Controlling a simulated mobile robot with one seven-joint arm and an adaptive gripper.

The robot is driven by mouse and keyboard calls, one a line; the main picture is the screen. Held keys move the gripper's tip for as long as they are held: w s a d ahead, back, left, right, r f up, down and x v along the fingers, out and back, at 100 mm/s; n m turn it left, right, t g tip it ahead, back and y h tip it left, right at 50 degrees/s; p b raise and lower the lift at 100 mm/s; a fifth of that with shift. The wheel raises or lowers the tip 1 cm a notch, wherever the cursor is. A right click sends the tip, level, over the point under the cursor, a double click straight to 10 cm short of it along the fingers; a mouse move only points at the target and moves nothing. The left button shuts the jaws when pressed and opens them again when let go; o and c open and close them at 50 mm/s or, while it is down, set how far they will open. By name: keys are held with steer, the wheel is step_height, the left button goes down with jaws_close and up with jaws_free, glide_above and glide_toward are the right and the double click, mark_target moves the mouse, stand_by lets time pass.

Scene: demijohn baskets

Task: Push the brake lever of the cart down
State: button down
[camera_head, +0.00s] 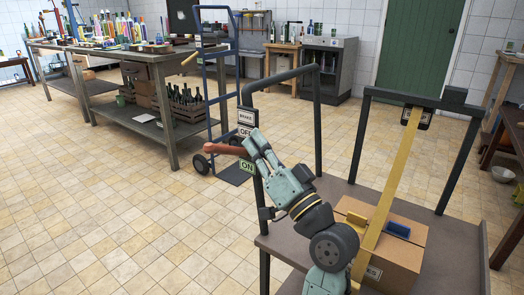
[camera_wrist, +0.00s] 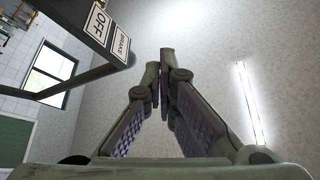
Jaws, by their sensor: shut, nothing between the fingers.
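The cart (camera_head: 452,262) stands at the right of the head view. Its brake lever (camera_head: 224,149) has a reddish-brown handle that points left from the cart's left post, roughly level. The lever lies between the OFF label (camera_head: 244,131) above and the green ON label (camera_head: 247,167) below. My gripper (camera_head: 253,138) is shut and empty, its fingertips up close to the post and labels, just right of the handle. I cannot tell whether it touches the lever. In the wrist view the closed fingertips (camera_wrist: 163,75) point up, with the OFF and BRAKE plate (camera_wrist: 103,28) at upper left. The lever does not show there.
A cardboard box (camera_head: 400,250) with a yellow strip (camera_head: 392,190) running over it sits on the cart. A blue hand truck (camera_head: 222,85) stands behind the lever. A workbench (camera_head: 150,57) with bottles is at the left. The tiled floor at the lower left is clear.

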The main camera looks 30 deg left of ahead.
mark_target(228, 150)
steer(key=p+x, duration=0.1)
steer(key=x, duration=0.5)
steer(key=shift+s+a+f, duration=0.1)
steer(key=shift+s+f, duration=0.2)
steer(key=shift+f, duration=0.3)
steer(key=shift+s+a+f, duration=0.1)
steer(key=shift+s+f, duration=0.25)
steer(key=shift+f, duration=0.3)
steer(key=shift+s+a+f, duration=0.1)
steer(key=shift+s+f, duration=0.2)
steer(key=shift+f, duration=0.3)
steer(key=shift+b, duration=0.4)
steer(key=shift+a+f, duration=0.1)
steer(key=shift+f, duration=0.05)
steer(key=shift+s+f+n+g+b, duration=0.15)
steer(key=shift+n+g+b, duration=0.35)
steer(key=shift+b, duration=0.5)
